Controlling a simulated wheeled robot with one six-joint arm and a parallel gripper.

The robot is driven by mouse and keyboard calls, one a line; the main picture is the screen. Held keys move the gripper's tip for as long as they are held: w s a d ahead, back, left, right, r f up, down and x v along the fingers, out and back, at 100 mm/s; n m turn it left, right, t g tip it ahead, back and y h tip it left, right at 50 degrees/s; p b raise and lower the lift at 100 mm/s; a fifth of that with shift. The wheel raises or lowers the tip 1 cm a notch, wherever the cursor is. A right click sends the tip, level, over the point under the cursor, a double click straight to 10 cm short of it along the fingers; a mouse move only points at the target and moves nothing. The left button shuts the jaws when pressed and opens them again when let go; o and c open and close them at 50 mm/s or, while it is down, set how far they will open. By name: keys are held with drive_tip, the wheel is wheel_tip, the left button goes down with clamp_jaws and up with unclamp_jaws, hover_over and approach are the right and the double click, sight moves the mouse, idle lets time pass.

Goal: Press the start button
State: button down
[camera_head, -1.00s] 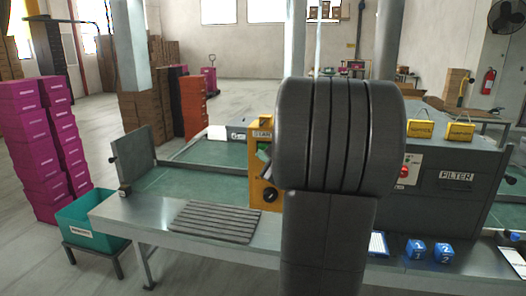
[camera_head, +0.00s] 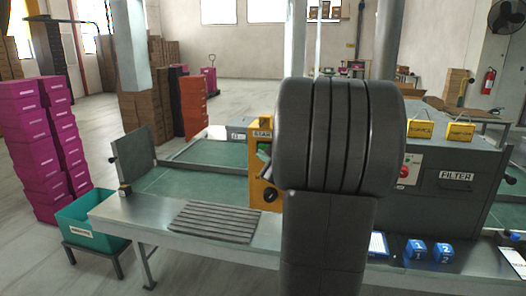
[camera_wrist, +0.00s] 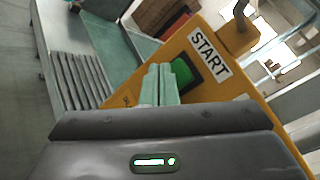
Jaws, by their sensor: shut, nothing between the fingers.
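The yellow control panel (camera_wrist: 145,75) carries a white START label (camera_wrist: 209,54) and a green button (camera_wrist: 184,72) in a dark frame. My gripper (camera_wrist: 159,70) is shut and empty. Its pale green fingertips point at the green button and cover its left part in the wrist view. I cannot tell whether they touch it. In the head view the panel (camera_head: 258,192) stands left of my dark arm, with the fingertips (camera_head: 263,157) just below the green button (camera_head: 264,147).
A ribbed grey mat (camera_head: 216,221) lies on the metal bench left of the panel. A black knob (camera_head: 270,195) sits lower on the panel. A filter cabinet (camera_head: 456,195) with a red knob (camera_head: 404,171) and blue cubes (camera_head: 443,252) are at right. A teal bin (camera_head: 90,236) stands at left.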

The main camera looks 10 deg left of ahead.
drive_tip(key=shift+w, duration=0.15)
drive_tip(key=shift+w, duration=0.3)
